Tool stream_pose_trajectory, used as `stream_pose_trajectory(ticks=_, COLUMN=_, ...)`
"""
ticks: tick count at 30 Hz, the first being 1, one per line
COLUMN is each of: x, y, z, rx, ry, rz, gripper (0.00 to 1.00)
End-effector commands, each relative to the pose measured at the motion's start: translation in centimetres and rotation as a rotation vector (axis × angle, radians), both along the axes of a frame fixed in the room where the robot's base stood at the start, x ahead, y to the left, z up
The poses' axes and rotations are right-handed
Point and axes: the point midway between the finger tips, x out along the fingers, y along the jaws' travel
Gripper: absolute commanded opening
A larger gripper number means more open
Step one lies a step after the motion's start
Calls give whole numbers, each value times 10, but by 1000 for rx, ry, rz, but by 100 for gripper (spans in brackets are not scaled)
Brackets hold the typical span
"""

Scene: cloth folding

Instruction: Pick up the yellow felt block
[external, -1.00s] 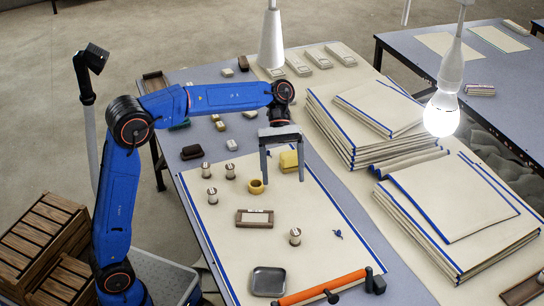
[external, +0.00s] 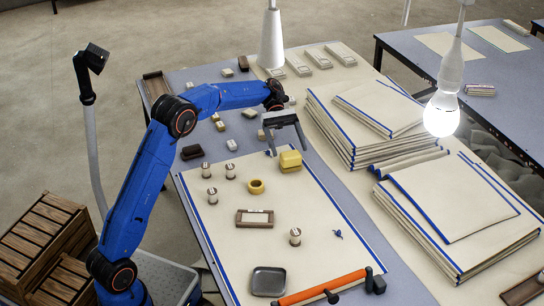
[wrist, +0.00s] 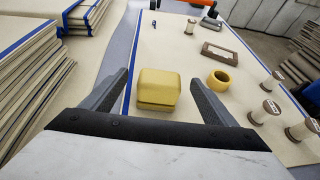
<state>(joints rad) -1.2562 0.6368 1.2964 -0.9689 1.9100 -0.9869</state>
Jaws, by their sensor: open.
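The yellow felt block (external: 290,160) lies at the far end of the cream cloth with blue edges (external: 265,200). In the wrist view the block (wrist: 158,88) shows whole, between and beyond the fingertips. My gripper (external: 288,151) is open, with its jaws tilted, over the far side of the block. In the wrist view my gripper (wrist: 158,78) has one finger on each side of the block's image, with nothing held. Whether a finger touches the block cannot be told.
A yellow ring (external: 256,186) lies close to the block. Several spools, one of them here (external: 230,171), a framed tag (external: 254,218), a grey dish (external: 268,281) and an orange roller (external: 322,287) share the cloth. Stacked cloths (external: 365,125) stand to the right. A lit bulb (external: 441,113) hangs above.

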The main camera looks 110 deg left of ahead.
Motion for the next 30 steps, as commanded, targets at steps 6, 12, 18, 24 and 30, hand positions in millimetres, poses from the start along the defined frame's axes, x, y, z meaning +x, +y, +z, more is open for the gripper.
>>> stream_pose_trajectory(ticks=6, x=3, y=-5, z=-19, rx=1, ry=0, rz=-1, gripper=80)
stream_pose_trajectory(ticks=12, x=14, y=-18, z=-27, rx=1, ry=1, rz=-1, gripper=80)
stream_pose_trajectory(ticks=18, x=23, y=-28, z=-31, rx=2, ry=-1, rz=-2, gripper=80)
stream_pose_trajectory(ticks=24, x=38, y=-48, z=-42, rx=0, ry=1, rz=-2, gripper=80)
stream_pose_trajectory(ticks=30, x=44, y=-55, z=-46, rx=1, ry=0, rz=0, gripper=80)
